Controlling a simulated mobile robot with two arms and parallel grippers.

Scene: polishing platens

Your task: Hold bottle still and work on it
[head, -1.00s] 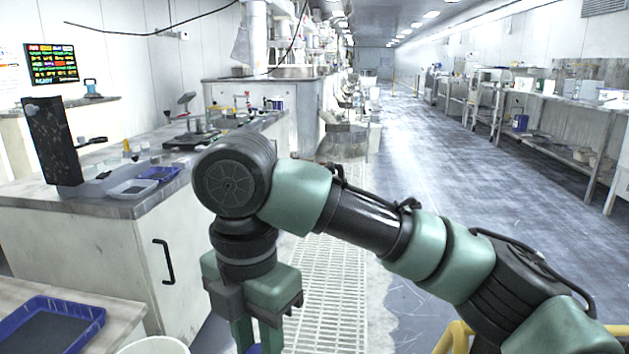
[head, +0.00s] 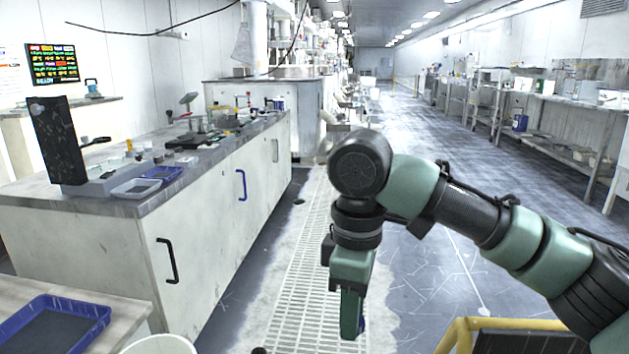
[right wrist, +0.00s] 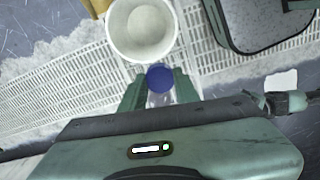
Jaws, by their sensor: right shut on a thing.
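A bottle with a round blue cap (right wrist: 159,78) stands out between the fingers of my right gripper (right wrist: 160,92) in the right wrist view. Its clear body (right wrist: 160,98) shows just below the cap, and the rest is hidden by the gripper. The right gripper is shut on it. My left gripper is not in view.
A white bucket (right wrist: 143,30) is just beyond the cap in the right wrist view. A blue-rimmed tray (head: 65,325) lies on a table at the lower left. A long cabinet bench (head: 205,215) with tools stands on the left. The aisle floor (head: 420,140) is clear.

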